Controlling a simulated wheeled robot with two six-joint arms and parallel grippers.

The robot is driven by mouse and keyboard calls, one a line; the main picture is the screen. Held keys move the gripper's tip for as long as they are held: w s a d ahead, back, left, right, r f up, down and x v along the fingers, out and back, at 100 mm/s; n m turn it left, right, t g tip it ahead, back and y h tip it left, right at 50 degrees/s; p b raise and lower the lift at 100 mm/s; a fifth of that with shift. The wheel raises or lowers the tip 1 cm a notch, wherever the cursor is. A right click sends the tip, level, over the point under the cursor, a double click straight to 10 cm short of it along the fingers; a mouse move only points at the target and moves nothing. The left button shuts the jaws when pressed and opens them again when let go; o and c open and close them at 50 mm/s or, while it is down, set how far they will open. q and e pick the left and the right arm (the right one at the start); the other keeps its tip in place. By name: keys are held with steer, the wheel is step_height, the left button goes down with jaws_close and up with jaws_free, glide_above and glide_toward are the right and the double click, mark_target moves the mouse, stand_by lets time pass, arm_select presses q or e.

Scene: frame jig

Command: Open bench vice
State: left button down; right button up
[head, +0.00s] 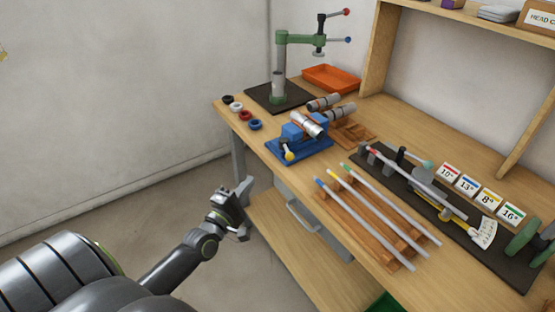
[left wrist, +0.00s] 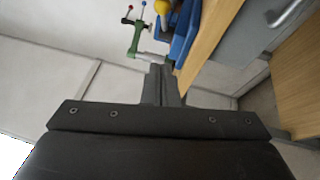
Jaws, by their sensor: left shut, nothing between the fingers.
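The blue bench vice (head: 298,143) stands near the left front part of the bench, with a yellow-knobbed handle (head: 289,156) facing the front edge. A silver tube (head: 305,124) lies at its jaws; I cannot tell whether it is clamped. My left gripper (head: 243,212) is shut and empty, off the bench's front edge, below and to the left of the vice, touching nothing that I can see. In the left wrist view the fingers (left wrist: 162,85) point toward the vice (left wrist: 184,35) and its yellow knob (left wrist: 179,20), which lie beyond them. My right gripper is not in view.
A green press (head: 279,70) stands behind the vice, beside an orange tray (head: 331,78). Several coloured rings (head: 245,115) lie at the left edge. A wooden rack (head: 370,222) of tubes lies right of the vice. A drawer handle (head: 302,217) sticks out below the bench top.

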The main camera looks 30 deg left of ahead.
arm_select(q)
glide_toward(286, 150)
steer(key=w+a, duration=0.2)
steer(key=a, duration=0.1)
steer(key=w+d+p, duration=0.1)
steer(key=w+d, duration=0.1)
steer(key=w, duration=0.1)
steer(key=shift+w+d+r+p, duration=0.25)
steer(key=shift+w+d+p, duration=0.05)
steer(key=shift+d+p, duration=0.05)
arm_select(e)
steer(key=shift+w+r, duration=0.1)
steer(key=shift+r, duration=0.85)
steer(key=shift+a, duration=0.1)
